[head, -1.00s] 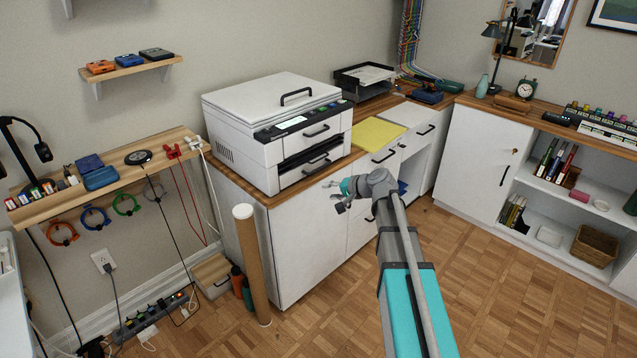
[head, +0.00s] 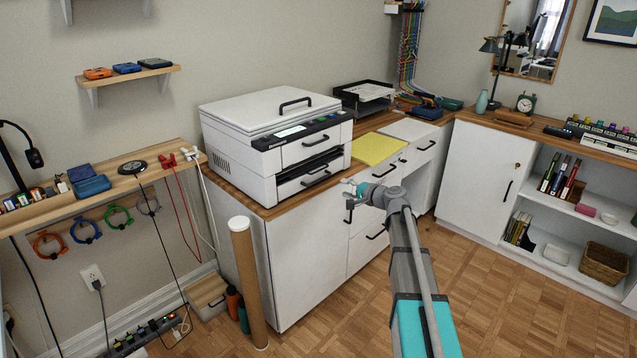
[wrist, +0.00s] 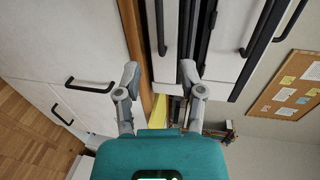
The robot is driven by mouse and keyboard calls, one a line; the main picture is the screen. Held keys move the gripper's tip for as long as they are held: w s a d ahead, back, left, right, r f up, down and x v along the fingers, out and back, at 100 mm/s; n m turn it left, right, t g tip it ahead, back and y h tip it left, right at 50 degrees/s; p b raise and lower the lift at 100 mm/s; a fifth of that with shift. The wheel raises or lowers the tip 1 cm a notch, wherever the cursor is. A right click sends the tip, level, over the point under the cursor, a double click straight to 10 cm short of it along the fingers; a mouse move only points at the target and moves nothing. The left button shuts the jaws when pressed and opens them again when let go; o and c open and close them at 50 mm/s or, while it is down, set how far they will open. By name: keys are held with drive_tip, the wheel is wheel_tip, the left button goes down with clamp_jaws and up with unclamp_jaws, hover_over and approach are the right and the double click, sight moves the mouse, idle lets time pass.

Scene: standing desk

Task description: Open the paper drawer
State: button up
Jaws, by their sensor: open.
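The white printer (head: 240,165) stands on the wooden top of a white cabinet. Its lower front is the paper drawer (head: 300,182), with a black bar handle (head: 316,178); the drawer looks shut. In the wrist view, turned sideways, the drawer handle (wrist: 161,28) lies ahead of the fingertips, between their lines. My gripper (head: 350,198) is in front of the cabinet, right of and below the handle in the head view. In the wrist view my gripper (wrist: 159,72) is open and empty, apart from the handle.
An upper printer handle (head: 316,140) sits above the drawer. A yellow sheet (head: 377,148) lies on the counter beside the printer. Cabinet drawers with black handles (head: 384,169) are near my gripper. A cardboard tube (head: 250,285) stands at the cabinet's left. The floor in front is clear.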

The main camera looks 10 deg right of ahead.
sight(319, 181)
drive_tip(key=shift+w+a, duration=0.1)
drive_tip(key=b+x, duration=0.3)
drive_tip(key=x, duration=1)
drive_tip(key=shift+w+a, duration=0.15)
drive_tip(key=shift+w, duration=0.05)
clamp_jaws()
